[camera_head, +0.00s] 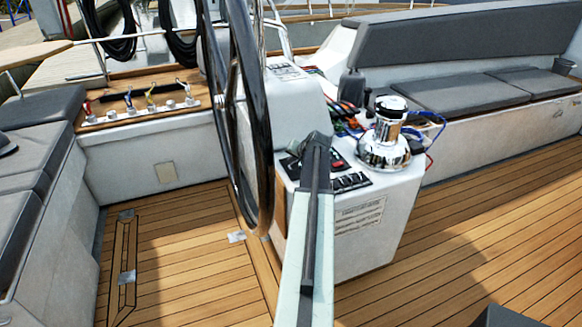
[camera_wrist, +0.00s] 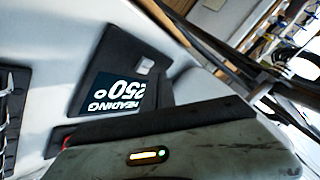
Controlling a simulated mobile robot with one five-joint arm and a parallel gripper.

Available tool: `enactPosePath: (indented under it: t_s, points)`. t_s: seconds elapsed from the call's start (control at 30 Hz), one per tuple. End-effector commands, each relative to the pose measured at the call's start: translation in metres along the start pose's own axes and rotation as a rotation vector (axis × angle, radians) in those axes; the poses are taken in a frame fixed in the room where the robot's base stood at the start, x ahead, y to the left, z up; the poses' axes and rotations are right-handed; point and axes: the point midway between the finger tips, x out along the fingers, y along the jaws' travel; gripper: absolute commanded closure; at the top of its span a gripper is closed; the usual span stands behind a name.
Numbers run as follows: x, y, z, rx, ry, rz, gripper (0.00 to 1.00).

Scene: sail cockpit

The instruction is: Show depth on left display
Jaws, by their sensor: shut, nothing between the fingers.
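A dark-framed display (camera_wrist: 118,92) shows in the wrist view, its picture rotated, reading "HEADING 250°" in white. A small light-grey button (camera_wrist: 145,66) sits on the dark frame beside the screen. My arm reaches up the middle of the head view, and my gripper (camera_head: 318,140) is shut at the steering console (camera_head: 300,105). In the wrist view a dark part of mine overlaps the screen's edge, and I cannot tell whether it touches. In the head view the display is not visible. Only one display shows, so I cannot tell whether it is the left one.
A large steering wheel (camera_head: 262,120) stands close left of my arm. A chrome winch (camera_head: 384,148) and coiled coloured ropes (camera_head: 346,118) lie to the right, with a switch panel (camera_head: 350,181) below. Grey-cushioned benches (camera_head: 440,93) line the sides. The teak floor (camera_head: 470,240) is open at right.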

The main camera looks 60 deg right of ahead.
Motion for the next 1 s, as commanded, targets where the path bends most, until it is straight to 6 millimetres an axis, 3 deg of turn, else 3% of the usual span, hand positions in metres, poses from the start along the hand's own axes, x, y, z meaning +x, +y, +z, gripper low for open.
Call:
enactPosePath:
  t_s: [0.43, 1.0]
  points:
    - [-0.034, -0.025, -0.024, 0.000, 0.000, 0.000, 1.00]
    - [-0.033, -0.024, -0.024, 0.000, 0.000, 0.000, 1.00]
